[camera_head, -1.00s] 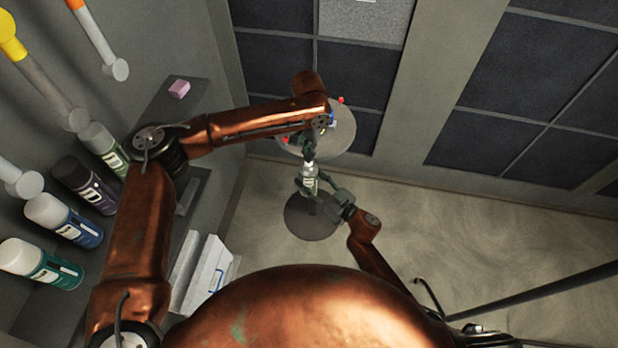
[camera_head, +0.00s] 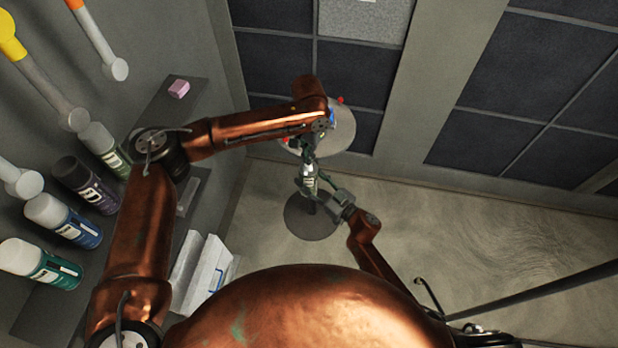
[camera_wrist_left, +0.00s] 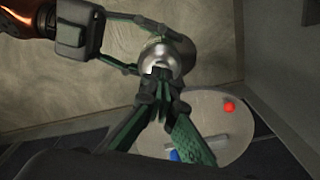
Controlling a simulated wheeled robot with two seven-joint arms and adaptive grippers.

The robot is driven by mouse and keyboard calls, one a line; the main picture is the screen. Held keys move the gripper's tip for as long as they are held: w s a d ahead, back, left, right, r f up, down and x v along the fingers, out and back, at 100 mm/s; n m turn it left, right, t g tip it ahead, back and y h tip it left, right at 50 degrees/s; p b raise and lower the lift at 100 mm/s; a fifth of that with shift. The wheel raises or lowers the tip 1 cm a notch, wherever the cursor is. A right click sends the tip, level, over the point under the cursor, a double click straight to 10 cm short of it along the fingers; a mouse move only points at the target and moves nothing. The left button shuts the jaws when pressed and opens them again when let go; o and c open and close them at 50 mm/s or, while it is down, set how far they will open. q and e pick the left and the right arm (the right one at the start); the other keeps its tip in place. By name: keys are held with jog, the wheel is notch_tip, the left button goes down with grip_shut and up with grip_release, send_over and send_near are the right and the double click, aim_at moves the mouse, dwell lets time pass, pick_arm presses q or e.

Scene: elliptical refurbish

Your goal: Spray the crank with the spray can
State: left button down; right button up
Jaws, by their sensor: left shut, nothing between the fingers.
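The spray can (camera_head: 309,183) is upright in mid-air at the centre of the head view. My right gripper (camera_head: 318,188) has its fingers around the can's body, coming from the right. My left gripper (camera_head: 309,157) is shut and sits at the can's top. In the left wrist view its closed green fingertips (camera_wrist_left: 160,80) overlap the silvery can top (camera_wrist_left: 170,55); whether they touch the nozzle is unclear.
The round grey table (camera_head: 338,135) stands by the panelled wall, partly hidden by my left arm. A dark round disc (camera_head: 306,222) is on the floor below the can. Several other spray cans (camera_head: 62,220) and a pink block (camera_head: 179,88) line the left wall and shelf.

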pick_arm(q)
jog(key=shift+r, duration=2.5)
pick_arm(e)
jog(key=shift+r, duration=0.15)
pick_arm(q)
jog(key=shift+r, duration=0.25)
notch_tip(320, 180, up, 12)
jog(key=shift+f, duration=0.25)
